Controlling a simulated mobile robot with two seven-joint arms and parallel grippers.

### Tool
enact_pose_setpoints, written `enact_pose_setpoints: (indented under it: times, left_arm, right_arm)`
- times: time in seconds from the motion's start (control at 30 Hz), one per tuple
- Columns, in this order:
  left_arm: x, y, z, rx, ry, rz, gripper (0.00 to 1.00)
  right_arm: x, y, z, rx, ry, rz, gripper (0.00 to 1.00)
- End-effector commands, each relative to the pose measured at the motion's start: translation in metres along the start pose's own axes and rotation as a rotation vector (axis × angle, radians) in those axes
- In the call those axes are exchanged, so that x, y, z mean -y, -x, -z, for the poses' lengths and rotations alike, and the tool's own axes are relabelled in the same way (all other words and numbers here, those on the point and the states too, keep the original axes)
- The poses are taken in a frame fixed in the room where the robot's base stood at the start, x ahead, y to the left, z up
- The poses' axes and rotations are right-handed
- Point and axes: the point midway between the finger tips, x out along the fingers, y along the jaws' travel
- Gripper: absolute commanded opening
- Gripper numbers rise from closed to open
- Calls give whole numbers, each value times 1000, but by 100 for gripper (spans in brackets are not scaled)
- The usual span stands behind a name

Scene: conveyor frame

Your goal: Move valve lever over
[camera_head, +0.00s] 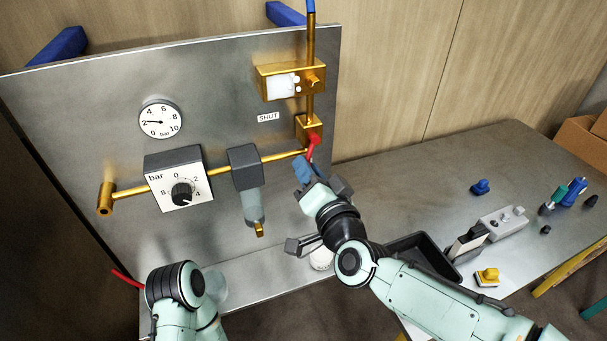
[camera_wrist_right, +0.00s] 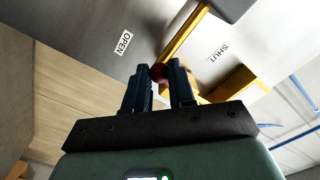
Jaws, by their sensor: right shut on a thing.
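The red valve lever (camera_head: 313,145) sticks out from the brass valve block (camera_head: 307,128) at the panel's right edge. In the head view it points down and slightly left. My right gripper (camera_head: 305,168) is at the lever, with its blue fingers closed about its lower end. In the right wrist view the lever's red end (camera_wrist_right: 159,72) sits between the two fingers (camera_wrist_right: 160,85). The SHUT label (camera_head: 268,117) is left of the valve; the wrist view also shows an OPEN label (camera_wrist_right: 123,43). My left arm is at the lower left, and its gripper is out of sight.
The metal panel (camera_head: 90,90) carries a pressure gauge (camera_head: 160,119), a regulator with a black knob (camera_head: 182,193) and a grey-topped filter (camera_head: 246,170). A black tray (camera_head: 425,250) and several small parts lie on the bench to the right. The bench's far middle is clear.

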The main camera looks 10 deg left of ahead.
Motion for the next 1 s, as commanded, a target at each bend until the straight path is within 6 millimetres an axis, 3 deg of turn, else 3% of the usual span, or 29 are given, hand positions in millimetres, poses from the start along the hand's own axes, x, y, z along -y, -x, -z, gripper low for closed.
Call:
enact_pose_setpoints:
  times: [0.93,0.97,1.0]
  left_arm:
    - [7,-18,-3,8,3,3,63]
    - [7,-18,-3,8,3,3,63]
    - [7,-18,-3,7,3,3,63]
  right_arm:
    - [-19,0,12,-6,-2,-5,11]
    - [-19,0,13,-7,-2,-5,31]
    - [-18,0,13,-7,-3,-4,44]
